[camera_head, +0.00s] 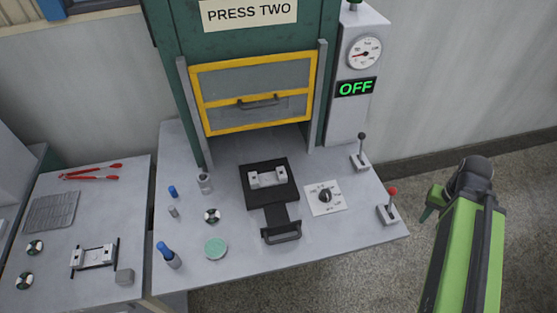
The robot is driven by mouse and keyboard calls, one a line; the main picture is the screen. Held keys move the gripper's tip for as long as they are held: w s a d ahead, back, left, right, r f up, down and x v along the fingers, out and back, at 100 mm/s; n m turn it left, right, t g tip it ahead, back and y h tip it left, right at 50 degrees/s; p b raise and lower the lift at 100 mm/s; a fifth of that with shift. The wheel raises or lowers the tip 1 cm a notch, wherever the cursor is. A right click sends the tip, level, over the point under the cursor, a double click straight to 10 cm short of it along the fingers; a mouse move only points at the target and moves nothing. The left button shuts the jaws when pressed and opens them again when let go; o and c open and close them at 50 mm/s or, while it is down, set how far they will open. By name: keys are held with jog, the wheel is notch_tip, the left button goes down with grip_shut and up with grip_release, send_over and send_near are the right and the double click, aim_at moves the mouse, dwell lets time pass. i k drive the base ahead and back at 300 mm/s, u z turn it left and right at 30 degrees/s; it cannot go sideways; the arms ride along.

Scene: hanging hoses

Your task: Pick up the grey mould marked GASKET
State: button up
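A light grey metal block (268,178) sits on a black sliding tray with a handle in front of the press. Another grey metal piece (93,257) lies between black bars on the left table.
A display (356,88) reads OFF. A red-knobbed lever (389,207) and a dark-knobbed lever (361,153) stand at the right. Blue-topped tools and a green disc (215,248) stand left of the tray.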

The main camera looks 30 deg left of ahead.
aim_at(270, 179)
jog(key=u, duration=5.8)
jog(key=i, duration=0.1)
jog(key=z, duration=2.8)
jog(key=i, duration=0.95)
jog(key=u, duration=0.2)
jog(key=k, duration=0.9)
jog(key=z, duration=0.15)
jog(key=i, duration=0.9)
jog(key=u, duration=0.1)
